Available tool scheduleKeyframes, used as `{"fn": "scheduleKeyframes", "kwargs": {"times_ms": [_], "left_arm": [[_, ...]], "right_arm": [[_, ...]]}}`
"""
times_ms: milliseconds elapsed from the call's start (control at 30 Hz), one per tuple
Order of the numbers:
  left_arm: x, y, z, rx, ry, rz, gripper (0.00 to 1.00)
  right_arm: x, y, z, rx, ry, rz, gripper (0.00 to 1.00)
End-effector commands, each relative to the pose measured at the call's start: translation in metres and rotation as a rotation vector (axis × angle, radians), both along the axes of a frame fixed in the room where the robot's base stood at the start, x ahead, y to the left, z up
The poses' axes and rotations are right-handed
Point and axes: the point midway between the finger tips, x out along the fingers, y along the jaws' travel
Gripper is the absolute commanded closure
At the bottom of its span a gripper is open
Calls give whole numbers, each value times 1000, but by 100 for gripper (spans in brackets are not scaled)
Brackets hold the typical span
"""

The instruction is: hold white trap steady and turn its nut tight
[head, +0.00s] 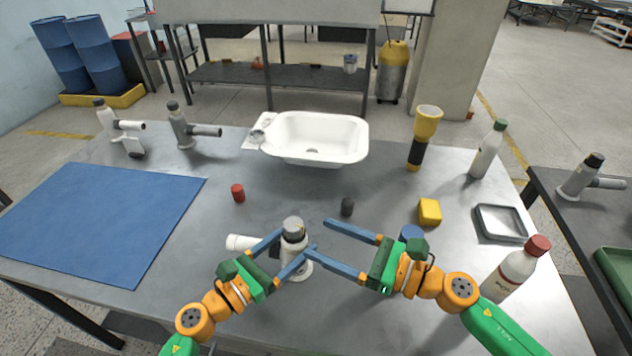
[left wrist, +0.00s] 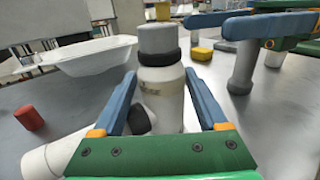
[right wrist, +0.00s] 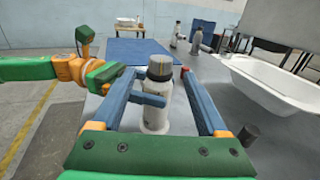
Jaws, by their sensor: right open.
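The white trap (head: 295,262) stands upright near the front middle of the table, its side pipe (head: 240,242) pointing left. A grey nut (head: 293,225) with a dark band below it sits on top; it also shows in the left wrist view (left wrist: 157,40) and right wrist view (right wrist: 160,68). My left gripper (head: 297,243) is shut on the trap's body, one finger on each side, below the nut. My right gripper (head: 318,236) is open and empty, just right of the trap, its fingertips pointing at it. One right fingertip is close to a left fingertip; contact cannot be told.
A dark grey cylinder (head: 347,206), red cylinder (head: 238,193) and yellow block (head: 429,212) stand nearby. A white basin (head: 318,138) lies behind. A red-capped bottle (head: 515,270) stands beside my right arm. A blue mat (head: 100,220) covers the left; two other traps stand behind it.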

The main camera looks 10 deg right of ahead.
Motion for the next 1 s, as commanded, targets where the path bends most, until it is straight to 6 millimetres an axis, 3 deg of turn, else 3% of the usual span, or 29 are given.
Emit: {"fn": "scheduleKeyframes", "kwargs": {"times_ms": [67,367,467,800,933,1000], "left_arm": [[0,0,0,0,0,0,2],[-1,2,0,0,0,0,2],[-10,14,-2,1,3,1,2],[-65,82,-1,1,5,1,2],[-73,93,2,0,1,0,2],[-75,95,13,0,0,0,2]], "right_arm": [[0,0,0,0,0,0,24],[0,0,0,0,0,0,24],[0,0,0,0,0,0,24],[0,0,0,0,0,0,24],[0,0,2,0,0,0,24],[0,0,13,0,0,0,24]]}}
